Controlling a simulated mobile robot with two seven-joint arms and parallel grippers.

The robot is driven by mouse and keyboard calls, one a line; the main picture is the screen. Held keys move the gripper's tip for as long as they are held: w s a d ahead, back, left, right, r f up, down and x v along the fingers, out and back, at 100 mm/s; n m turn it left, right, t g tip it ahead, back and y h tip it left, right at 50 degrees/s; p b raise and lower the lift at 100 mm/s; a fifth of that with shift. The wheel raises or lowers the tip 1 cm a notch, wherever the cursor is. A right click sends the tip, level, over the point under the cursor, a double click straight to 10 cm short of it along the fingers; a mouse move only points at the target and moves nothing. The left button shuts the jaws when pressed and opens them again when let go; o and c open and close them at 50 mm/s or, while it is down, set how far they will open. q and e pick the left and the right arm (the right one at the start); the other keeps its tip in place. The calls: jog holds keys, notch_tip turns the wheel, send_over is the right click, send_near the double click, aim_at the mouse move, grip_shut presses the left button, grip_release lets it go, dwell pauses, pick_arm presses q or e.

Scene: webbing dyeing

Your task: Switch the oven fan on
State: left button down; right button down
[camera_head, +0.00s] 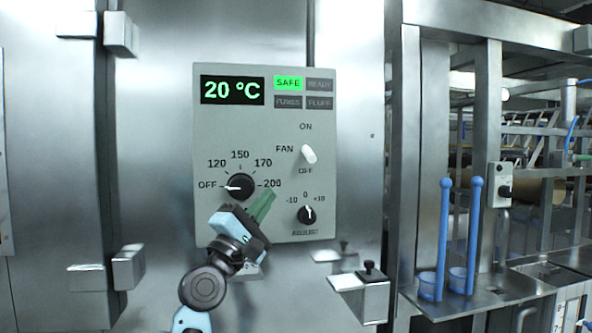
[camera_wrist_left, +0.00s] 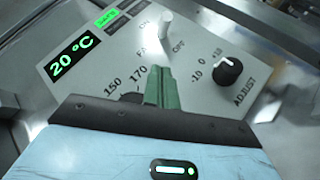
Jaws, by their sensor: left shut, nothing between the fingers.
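The oven control panel (camera_head: 260,130) is grey with a display reading 20 °C and a lit green SAFE lamp. The white fan switch (camera_head: 309,154) sits between the ON and OFF labels, right of the word FAN, and slants down toward OFF. It also shows in the left wrist view (camera_wrist_left: 166,25). My left gripper (camera_head: 268,196) has its green fingers together and empty. It is in front of the panel, below and left of the switch and apart from it. In the left wrist view the closed fingertips (camera_wrist_left: 161,70) point toward the switch. My right gripper is not in view.
The black temperature knob (camera_head: 240,186) points at OFF, just above my left gripper. The black adjust knob (camera_head: 307,214) is to the right. A metal bracket (camera_head: 360,290) juts out at lower right. Blue ladles (camera_head: 444,240) stand on a shelf farther right.

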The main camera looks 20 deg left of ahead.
pick_arm(q)
send_near(304, 154)
jog(key=w, duration=0.1)
jog(key=a, duration=0.1)
jog(key=w, duration=0.1)
jog(key=shift+w+a+r, duration=0.25)
jog(key=shift+w+a, duration=0.05)
jog(key=shift+a, duration=0.05)
jog(key=shift+w+d+r+p, duration=0.25)
jog(key=shift+d+r, duration=0.3)
jog(key=shift+d, duration=0.05)
jog(key=shift+w+d+r+p, duration=0.3)
jog(key=shift+d+r, duration=0.2)
jog(key=shift+d, duration=0.1)
jog(key=shift+w+d+r, duration=0.1)
jog(key=shift+w+d, duration=0.1)
jog(key=shift+d, duration=0.25)
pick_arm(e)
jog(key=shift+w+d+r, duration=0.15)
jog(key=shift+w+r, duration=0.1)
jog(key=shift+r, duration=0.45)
pick_arm(q)
jog(key=shift+r, duration=0.1)
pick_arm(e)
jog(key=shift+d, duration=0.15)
